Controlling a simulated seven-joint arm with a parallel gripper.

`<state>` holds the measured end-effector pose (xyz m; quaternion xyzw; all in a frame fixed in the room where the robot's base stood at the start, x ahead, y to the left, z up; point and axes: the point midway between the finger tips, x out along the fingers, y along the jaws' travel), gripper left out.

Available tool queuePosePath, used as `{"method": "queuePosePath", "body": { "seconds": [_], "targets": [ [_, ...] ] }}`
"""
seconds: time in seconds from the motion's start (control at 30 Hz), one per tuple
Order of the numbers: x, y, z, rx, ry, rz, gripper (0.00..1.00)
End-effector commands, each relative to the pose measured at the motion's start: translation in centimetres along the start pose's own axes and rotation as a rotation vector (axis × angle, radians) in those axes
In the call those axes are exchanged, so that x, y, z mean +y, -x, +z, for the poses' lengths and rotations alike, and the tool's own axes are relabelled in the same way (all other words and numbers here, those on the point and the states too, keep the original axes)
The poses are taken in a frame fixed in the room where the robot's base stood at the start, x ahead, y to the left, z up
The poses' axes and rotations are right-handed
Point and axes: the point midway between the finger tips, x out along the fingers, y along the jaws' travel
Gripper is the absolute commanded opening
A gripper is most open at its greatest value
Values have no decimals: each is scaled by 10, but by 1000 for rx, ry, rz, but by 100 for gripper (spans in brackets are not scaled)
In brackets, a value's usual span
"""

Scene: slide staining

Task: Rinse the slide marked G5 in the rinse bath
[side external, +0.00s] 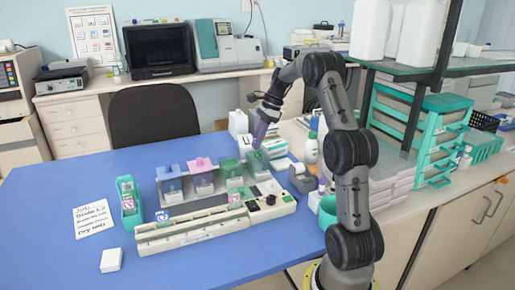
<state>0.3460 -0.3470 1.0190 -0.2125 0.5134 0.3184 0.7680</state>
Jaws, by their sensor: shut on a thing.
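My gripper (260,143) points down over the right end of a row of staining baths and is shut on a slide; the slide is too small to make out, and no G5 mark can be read. The row holds a bath with a blue top (170,182), one with a pink top (202,180), one with a green top (231,174), and a greenish one (256,162) just below my gripper. Which is the rinse bath cannot be read. A green slide rack (128,203) with a few small labelled pieces stands at the left.
A long white device (190,234) with buttons lies in front of the baths. A handwritten note (93,219) and a small white block (111,260) lie at the left. The blue table's front is clear.

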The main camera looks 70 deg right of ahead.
Motion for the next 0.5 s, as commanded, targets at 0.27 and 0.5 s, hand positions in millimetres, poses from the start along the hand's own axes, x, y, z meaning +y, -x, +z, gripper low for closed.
{"method": "queuePosePath", "body": {
  "seconds": [0.27, 0.5],
  "targets": [
    [-1, 29, 12, 0, 1, -4, 0],
    [0, 50, 21, 0, 1, -3, 0]
  ]
}}
